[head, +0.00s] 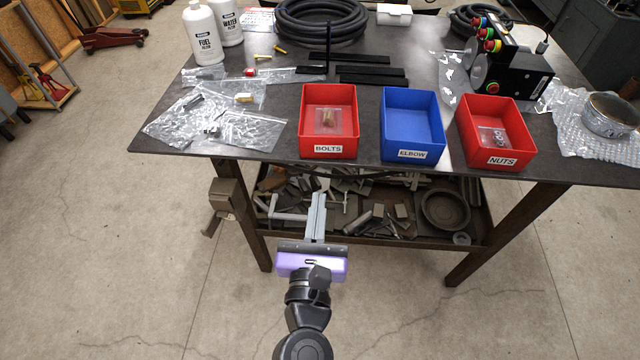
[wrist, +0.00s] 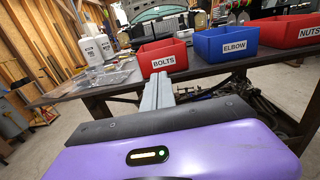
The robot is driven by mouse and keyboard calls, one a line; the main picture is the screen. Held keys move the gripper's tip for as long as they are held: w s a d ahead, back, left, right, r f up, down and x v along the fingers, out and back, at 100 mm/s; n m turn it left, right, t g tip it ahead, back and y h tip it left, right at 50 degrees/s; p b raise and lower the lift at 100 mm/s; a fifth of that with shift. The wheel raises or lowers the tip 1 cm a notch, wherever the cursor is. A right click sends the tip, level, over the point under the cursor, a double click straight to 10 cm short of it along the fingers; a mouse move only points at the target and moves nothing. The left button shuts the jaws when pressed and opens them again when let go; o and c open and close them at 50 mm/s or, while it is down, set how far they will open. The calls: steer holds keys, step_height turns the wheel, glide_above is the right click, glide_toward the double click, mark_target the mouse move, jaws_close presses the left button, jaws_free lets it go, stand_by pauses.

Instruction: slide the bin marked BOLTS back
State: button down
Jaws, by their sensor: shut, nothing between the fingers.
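The red bin marked BOLTS (head: 328,148) stands at the front edge of the dark table, left of the other two bins. A small clear bag with a brass-coloured part lies inside it. The same BOLTS bin (wrist: 165,62) shows in the wrist view, just beyond the fingertips. My gripper (head: 319,196) is shut and empty, its fingers pointing forward toward the table. In the head view the fingertips appear just below the bin's front wall. In the wrist view my gripper (wrist: 158,80) is apart from or close to the bin; I cannot tell whether they touch.
A blue ELBOW bin (head: 411,125) and a red NUTS bin (head: 497,134) stand to the right. Black bars (head: 371,75) lie behind the BOLTS bin. Clear plastic bags (head: 251,131) lie to its left. A cluttered lower shelf (head: 372,236) sits under the tabletop.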

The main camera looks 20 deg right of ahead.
mark_target(325, 145)
steer(key=p+x, duration=0.1)
steer(key=x, duration=1.1)
steer(key=shift+w+d, duration=0.2)
steer(key=shift+w, duration=0.15)
steer(key=p+x, duration=0.1)
steer(key=x, duration=0.8)
steer(key=shift+w, duration=0.2)
steer(key=shift+s, duration=0.1)
